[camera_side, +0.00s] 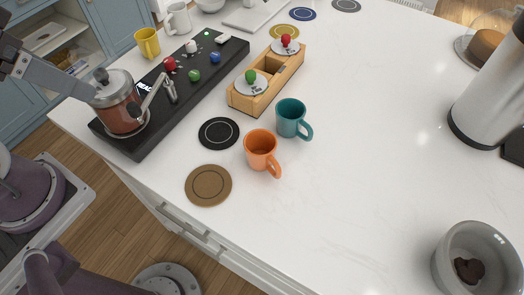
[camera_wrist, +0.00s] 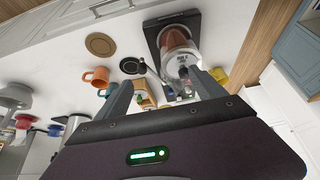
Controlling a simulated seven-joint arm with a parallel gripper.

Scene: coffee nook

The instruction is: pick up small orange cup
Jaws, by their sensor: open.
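The small orange cup (camera_side: 261,148) stands upright on the white counter, its handle towards the lower right in the side view. It also shows in the wrist view (camera_wrist: 96,76), left of my left finger. My gripper (camera_wrist: 160,75) is open, its two fingers spread with nothing held between them. In the side view only part of it shows at the upper left, in front of the glass coffee press, well away from the orange cup.
A teal cup (camera_side: 291,118) stands close behind the orange cup. A black coaster (camera_side: 218,133) and a brown coaster (camera_side: 208,185) lie to its left. A wooden box (camera_side: 268,84) and the coffee press (camera_side: 118,108) on a black base stand farther back.

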